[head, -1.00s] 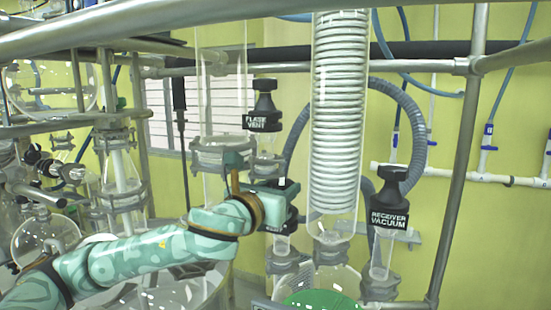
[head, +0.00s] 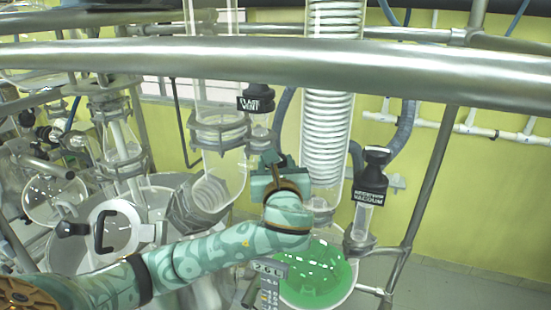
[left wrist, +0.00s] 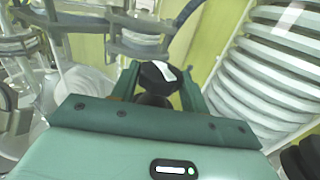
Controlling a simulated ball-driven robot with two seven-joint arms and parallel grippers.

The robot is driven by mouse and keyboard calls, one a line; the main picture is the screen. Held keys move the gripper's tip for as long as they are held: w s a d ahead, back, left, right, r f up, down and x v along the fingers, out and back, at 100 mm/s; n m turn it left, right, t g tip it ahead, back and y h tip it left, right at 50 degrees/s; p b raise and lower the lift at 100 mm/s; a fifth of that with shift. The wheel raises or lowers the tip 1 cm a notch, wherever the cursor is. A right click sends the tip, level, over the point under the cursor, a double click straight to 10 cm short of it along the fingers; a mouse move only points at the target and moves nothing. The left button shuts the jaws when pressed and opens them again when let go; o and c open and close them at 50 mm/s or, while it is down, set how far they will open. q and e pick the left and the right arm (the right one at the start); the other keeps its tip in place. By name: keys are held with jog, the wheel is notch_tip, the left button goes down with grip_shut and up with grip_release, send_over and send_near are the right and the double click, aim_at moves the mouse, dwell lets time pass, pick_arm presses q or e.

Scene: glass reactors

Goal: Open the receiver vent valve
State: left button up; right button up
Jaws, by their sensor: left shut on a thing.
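My left gripper (head: 272,162) is at the upright glass neck between the flask vent valve and the spiral condenser. In the left wrist view its two green fingers (left wrist: 157,88) are shut on a black valve knob (left wrist: 158,73) with a white mark on top. In the head view the gripper hides most of this valve, and its label cannot be read. The flask vent valve (head: 257,100), black with a white label, stands just behind and to the left. The receiver vacuum valve (head: 372,172), also black and labelled, stands to the right. My right gripper is not in view.
The spiral condenser (head: 328,130) rises close to the right of the gripper. A green-filled round receiver (head: 315,275) sits below. A thick metal rail (head: 420,72) crosses in front, above the arm. A glass vessel with clamps (head: 220,128) stands to the left.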

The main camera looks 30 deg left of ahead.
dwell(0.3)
pick_arm(q)
jog(key=o, duration=1)
jog(key=shift+a, duration=0.1)
